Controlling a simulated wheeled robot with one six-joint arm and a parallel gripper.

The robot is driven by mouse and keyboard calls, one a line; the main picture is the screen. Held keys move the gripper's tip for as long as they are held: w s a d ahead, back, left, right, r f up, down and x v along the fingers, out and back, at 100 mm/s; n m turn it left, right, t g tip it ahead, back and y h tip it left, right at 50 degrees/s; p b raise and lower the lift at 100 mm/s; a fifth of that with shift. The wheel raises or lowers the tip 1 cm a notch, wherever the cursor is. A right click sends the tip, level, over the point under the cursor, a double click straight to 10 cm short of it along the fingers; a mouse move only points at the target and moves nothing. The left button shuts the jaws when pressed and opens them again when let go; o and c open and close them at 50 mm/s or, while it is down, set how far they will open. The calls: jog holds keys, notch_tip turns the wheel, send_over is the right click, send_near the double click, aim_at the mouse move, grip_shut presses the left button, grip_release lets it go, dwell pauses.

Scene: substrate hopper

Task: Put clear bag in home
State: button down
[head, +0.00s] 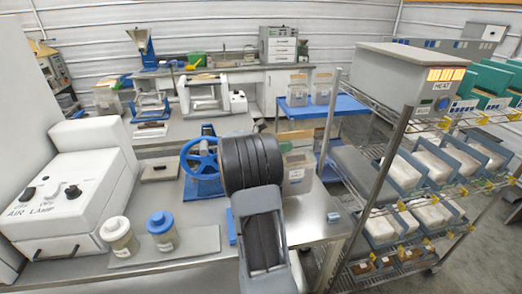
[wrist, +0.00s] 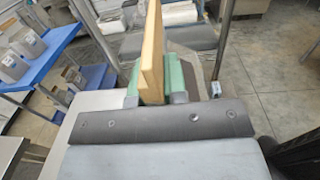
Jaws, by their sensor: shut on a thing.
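My gripper (wrist: 157,88) is shut on the tan, board-like top (wrist: 152,48) of a thing, with a green pad on each side. This seems to be the clear bag (head: 297,174), which in the head view has a tan top and a pale label, just right of my arm. Its lower part is hidden in the wrist view. In the head view my arm hides the jaws. I cannot tell which place is the home.
Similar clear containers (head: 298,94) stand on a blue cart (head: 340,106). A wire rack (head: 378,180) with white packs in trays is at right. The steel bench (head: 205,262) holds two jars (head: 162,231) and a blue handwheel (head: 199,157). Bare floor shows at right in the wrist view.

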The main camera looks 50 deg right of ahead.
aim_at(287, 162)
jog(key=shift+s+d+r+m+g+y, duration=0.1)
jog(key=shift+s+d+m+g+y, duration=0.25)
jog(key=shift+d, duration=0.2)
jog(key=shift+f+b, duration=3.25)
jog(key=shift+b, duration=0.05)
jog(key=shift+f, duration=0.6)
jog(key=c, duration=1.1)
grip_release()
jog(key=shift+a+f, duration=0.1)
jog(key=shift+f, duration=0.1)
jog(key=b+v, duration=0.1)
jog(key=v, duration=1.3)
